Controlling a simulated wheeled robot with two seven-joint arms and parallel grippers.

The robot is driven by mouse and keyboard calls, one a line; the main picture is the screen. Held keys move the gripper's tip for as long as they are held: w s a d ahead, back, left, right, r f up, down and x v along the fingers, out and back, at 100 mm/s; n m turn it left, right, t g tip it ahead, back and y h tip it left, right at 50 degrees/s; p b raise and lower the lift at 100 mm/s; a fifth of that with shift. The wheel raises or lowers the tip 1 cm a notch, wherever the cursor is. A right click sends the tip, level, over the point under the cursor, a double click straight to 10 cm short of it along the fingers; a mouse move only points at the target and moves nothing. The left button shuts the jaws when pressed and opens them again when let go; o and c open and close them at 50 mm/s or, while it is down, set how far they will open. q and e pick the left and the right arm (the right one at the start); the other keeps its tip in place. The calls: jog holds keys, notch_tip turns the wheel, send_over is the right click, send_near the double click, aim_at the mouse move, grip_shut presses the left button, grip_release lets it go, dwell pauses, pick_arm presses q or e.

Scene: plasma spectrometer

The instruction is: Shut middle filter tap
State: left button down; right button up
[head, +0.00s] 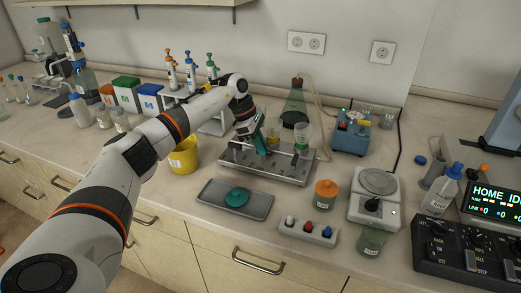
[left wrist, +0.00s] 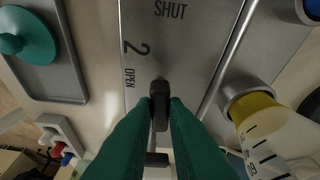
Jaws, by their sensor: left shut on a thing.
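The filter manifold (head: 265,165) is a long metal block on the bench, with cups of yellow (head: 272,142) and green liquid (head: 303,136) on it. In the left wrist view its plate (left wrist: 185,50) is marked "2", "OPEN" and "SHUT". The black tap handle (left wrist: 159,90) stands beside the "2" and "OPEN" marks, with "SHUT" further up. My left gripper (head: 257,127) reaches over the manifold. Its green fingers (left wrist: 160,110) are shut on the handle in the left wrist view. The fingers hide part of the tap, so its exact angle is unclear. My right gripper is out of view.
A grey tray (head: 210,202) with a teal disc (head: 237,197) lies in front of the manifold. A yellow bucket (head: 184,160) stands left, an orange-capped jar (head: 326,194) and a balance (head: 372,212) right. A green flask (head: 295,108) with a hose stands behind.

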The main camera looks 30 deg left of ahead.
pick_arm(q)
jog(key=shift+w+r+m, duration=0.1)
jog(key=shift+m, duration=0.5)
jog(key=shift+g+b, duration=0.3)
jog(key=c, duration=1.4)
grip_release()
jog(key=shift+c, duration=0.2)
jog(key=b+v, duration=0.1)
jog(key=v, duration=1.1)
jog(key=shift+a, duration=0.1)
